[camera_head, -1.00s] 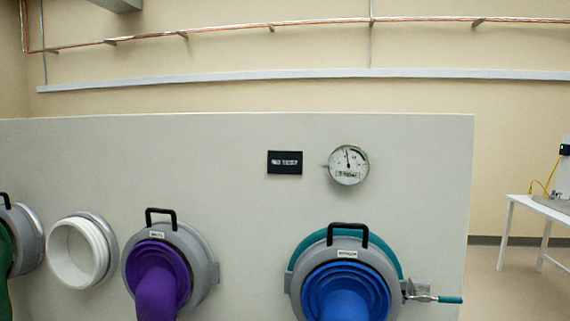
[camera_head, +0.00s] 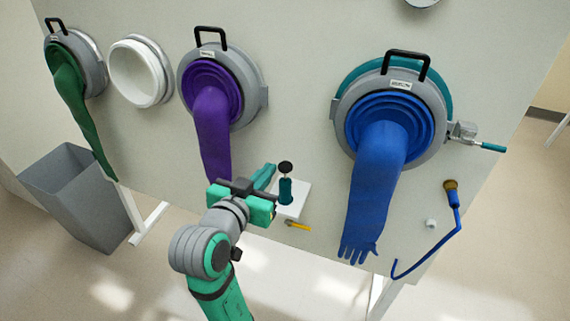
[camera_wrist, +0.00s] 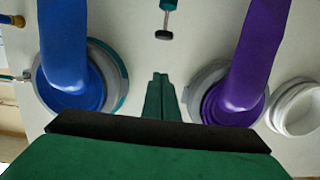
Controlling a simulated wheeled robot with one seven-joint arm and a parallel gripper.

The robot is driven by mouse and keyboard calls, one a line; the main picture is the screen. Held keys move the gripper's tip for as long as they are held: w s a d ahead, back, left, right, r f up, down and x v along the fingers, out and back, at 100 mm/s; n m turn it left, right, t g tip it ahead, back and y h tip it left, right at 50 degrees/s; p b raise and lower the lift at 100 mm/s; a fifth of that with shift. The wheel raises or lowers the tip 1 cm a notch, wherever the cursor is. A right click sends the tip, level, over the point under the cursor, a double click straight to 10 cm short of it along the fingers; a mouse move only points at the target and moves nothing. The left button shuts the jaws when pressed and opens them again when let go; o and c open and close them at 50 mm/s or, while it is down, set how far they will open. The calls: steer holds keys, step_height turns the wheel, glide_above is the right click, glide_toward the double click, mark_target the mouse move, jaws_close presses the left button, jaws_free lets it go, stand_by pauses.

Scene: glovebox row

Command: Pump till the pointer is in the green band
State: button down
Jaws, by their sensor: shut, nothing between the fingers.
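The hand pump (camera_head: 286,190) is a small teal upright cylinder with a round black knob (camera_head: 285,167) on top. It stands on a white shelf (camera_head: 300,196) fixed to the grey panel. The pump and knob also show in the wrist view (camera_wrist: 163,35), at the top edge. My gripper (camera_head: 268,172) is just left of the pump in the head view, its fingers pointing at the panel. The fingers are together and empty in the wrist view (camera_wrist: 159,76), apart from the knob. Only the gauge's lower rim (camera_head: 422,2) shows at the top edge; its pointer is out of view.
A purple glove (camera_head: 212,120) hangs left of the pump and a blue glove (camera_head: 375,185) right of it. A yellow-handled item (camera_head: 298,226) sits below the shelf. A blue hose (camera_head: 455,208) hangs at right. A grey bin (camera_head: 85,195) stands at left.

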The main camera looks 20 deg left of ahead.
steer(key=shift+w, duration=0.1)
glide_above(285, 167)
steer(key=s, duration=0.3)
step_height(285, 167, down, 2)
steer(key=f, duration=0.1)
steer(key=shift+w+a+f, duration=0.1)
steer(key=shift+w+f, duration=0.15)
steer(key=shift+f, duration=0.65)
steer(key=shift+w+a+f, duration=0.1)
steer(key=shift+w+f, duration=0.15)
steer(key=shift+f, duration=0.65)
steer(key=shift+f, duration=0.1)
